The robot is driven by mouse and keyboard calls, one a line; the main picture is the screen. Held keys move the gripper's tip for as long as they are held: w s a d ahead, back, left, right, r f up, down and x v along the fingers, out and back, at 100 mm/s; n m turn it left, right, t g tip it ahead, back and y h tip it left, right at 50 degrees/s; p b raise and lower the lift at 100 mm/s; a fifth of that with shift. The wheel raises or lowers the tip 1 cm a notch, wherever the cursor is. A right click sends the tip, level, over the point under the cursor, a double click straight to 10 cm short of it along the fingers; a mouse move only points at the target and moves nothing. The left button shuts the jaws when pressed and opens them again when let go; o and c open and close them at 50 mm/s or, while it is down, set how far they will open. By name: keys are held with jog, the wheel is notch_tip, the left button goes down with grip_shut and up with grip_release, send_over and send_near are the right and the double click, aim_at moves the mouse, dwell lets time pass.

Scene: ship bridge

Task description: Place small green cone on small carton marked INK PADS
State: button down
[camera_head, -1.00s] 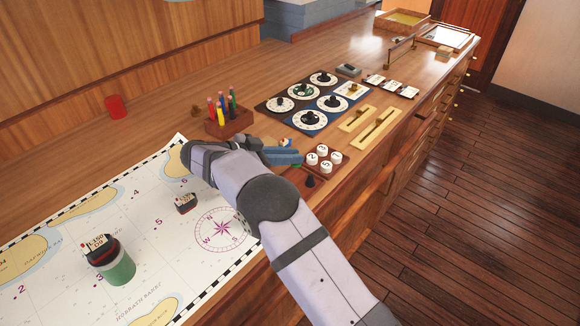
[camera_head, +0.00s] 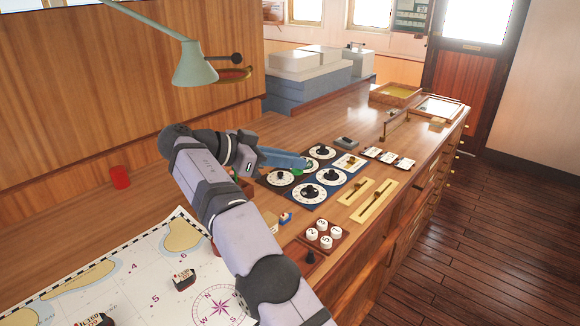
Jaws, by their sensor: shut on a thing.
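My gripper (camera_head: 298,167) is shut on a small green thing (camera_head: 297,172), which I take to be the green cone. Only a sliver of it shows below the blue jaws, so its shape is hidden. It is over the dial panels, and I cannot tell how high. A small tan block (camera_head: 272,230) and a small blue and red item (camera_head: 285,218) are on the counter right of my arm. No lettering reading INK PADS can be read, so I cannot tell which thing is that carton.
Black and blue dial panels (camera_head: 329,186) lie under my gripper. A chart (camera_head: 147,268) and a red cylinder (camera_head: 120,177) are at left. A green lamp (camera_head: 194,64) hangs at upper left.

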jog(key=shift+r+p, duration=0.3)
jog(key=shift+r, duration=0.3)
